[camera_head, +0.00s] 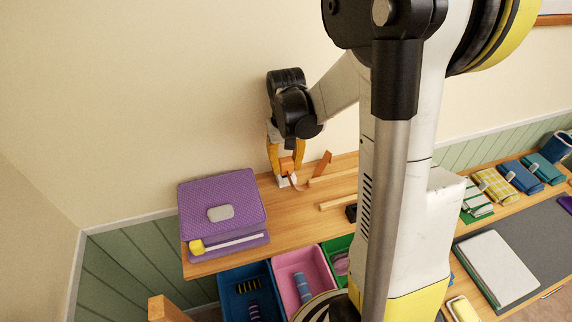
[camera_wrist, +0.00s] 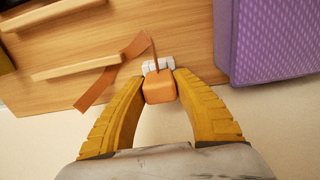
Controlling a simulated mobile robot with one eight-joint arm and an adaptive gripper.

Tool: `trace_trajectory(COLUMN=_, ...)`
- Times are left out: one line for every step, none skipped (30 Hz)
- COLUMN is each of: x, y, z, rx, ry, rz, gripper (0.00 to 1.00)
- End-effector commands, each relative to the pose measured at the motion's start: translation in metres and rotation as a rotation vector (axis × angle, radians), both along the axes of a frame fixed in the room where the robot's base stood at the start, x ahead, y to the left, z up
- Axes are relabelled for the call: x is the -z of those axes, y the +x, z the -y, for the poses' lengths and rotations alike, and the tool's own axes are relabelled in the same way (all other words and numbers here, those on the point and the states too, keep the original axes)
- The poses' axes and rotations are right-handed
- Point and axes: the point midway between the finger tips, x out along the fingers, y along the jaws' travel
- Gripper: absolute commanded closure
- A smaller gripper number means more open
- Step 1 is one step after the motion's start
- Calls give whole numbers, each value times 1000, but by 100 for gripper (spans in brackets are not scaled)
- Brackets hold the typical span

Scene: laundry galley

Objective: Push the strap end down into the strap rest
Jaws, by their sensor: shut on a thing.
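An orange block (camera_wrist: 159,88), which looks like the strap end, sits between the yellow fingers of my gripper (camera_wrist: 160,78), shut on it. It also shows between the fingertips in the head view (camera_head: 286,165). A flat orange-brown strap (camera_wrist: 105,84) runs from beside the block across the wooden shelf; in the head view part of the strap (camera_head: 322,165) stands up to the right of my gripper. A small white ridged piece, apparently the strap rest (camera_wrist: 158,65), is right by the block and partly hidden by it. Whether they touch, I cannot tell.
A purple textured case (camera_head: 222,205) stands close on the left of the shelf in the head view. Wooden strips (camera_wrist: 77,64) lie on the shelf (camera_head: 265,235) near the strap. Blue (camera_head: 229,275) and pink (camera_head: 285,265) bins are below. The wall is close behind.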

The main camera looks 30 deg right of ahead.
Motion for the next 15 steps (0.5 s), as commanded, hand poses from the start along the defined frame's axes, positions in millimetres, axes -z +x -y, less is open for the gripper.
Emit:
trace_trajectory(x=0, y=0, z=0, rx=0, ry=0, rz=0, gripper=100)
trace_trajectory(x=0, y=0, z=0, rx=0, ry=0, rz=0, gripper=100)
trace_trajectory(x=0, y=0, z=0, rx=0, ry=0, rz=0, gripper=100)
trace_trajectory(x=0, y=0, z=0, rx=0, ry=0, rz=0, gripper=100)
trace_trajectory(x=0, y=0, z=0, rx=0, ry=0, rz=0, gripper=100)
trace_trajectory(x=0, y=0, z=0, rx=0, ry=0, rz=0, gripper=100)
trace_trajectory(x=0, y=0, z=0, rx=0, ry=0, rz=0, gripper=100)
trace_trajectory(x=0, y=0, z=0, rx=0, ry=0, rz=0, gripper=100)
trace_trajectory(x=1, y=0, z=0, rx=0, ry=0, rz=0, gripper=100)
trace_trajectory(x=2, y=0, z=0, rx=0, ry=0, rz=0, gripper=100)
trace_trajectory(x=2, y=0, z=0, rx=0, ry=0, rz=0, gripper=100)
trace_trajectory(x=3, y=0, z=0, rx=0, ry=0, rz=0, gripper=100)
trace_trajectory(x=4, y=0, z=0, rx=0, ry=0, rz=0, gripper=100)
trace_trajectory(x=5, y=0, z=0, rx=0, ry=0, rz=0, gripper=100)
trace_trajectory(x=5, y=0, z=0, rx=0, ry=0, rz=0, gripper=100)
